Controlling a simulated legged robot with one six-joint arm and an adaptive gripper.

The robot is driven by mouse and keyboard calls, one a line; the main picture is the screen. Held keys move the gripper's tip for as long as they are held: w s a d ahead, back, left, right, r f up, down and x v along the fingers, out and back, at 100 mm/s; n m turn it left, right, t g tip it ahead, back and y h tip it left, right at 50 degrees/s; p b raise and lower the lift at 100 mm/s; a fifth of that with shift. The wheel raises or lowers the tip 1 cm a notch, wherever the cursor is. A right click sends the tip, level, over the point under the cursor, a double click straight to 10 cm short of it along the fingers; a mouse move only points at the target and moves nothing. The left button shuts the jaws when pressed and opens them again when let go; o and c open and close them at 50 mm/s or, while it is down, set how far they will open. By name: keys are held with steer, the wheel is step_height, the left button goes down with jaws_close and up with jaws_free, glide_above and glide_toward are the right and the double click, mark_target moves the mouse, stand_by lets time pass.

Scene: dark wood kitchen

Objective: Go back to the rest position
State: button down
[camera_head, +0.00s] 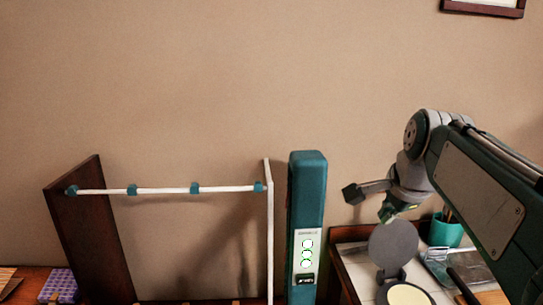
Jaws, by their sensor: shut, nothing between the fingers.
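My arm reaches in from the right edge, with its elbow raised in front of the wall. My gripper (387,213) hangs at the end of it, pointing down and left. It is shut and empty, small in the picture and partly merged with the wrist. It is above and behind the raised round grey lid of an open appliance (393,243); I cannot tell the gap between them. The appliance's pale yellow round plate (408,294) shows at the bottom edge.
A tall teal post (307,190) with a button panel stands left of my gripper. Further left is a white rail (165,190) with blue fittings beside a dark wood panel (92,230). A teal cup (446,232) stands behind my arm.

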steer(key=s+a+f+n, duration=0.2)
steer(key=s+f+n, duration=0.5)
steer(key=s+f, duration=0.1)
steer(key=s+a+f+n, duration=0.3)
steer(key=s+f+n, duration=0.4)
steer(key=s, duration=0.3)
steer(key=shift+s+a+f+n, duration=0.15)
steer(key=shift+f+n, duration=0.25)
steer(key=shift+n, duration=0.3)
stand_by(0.6)
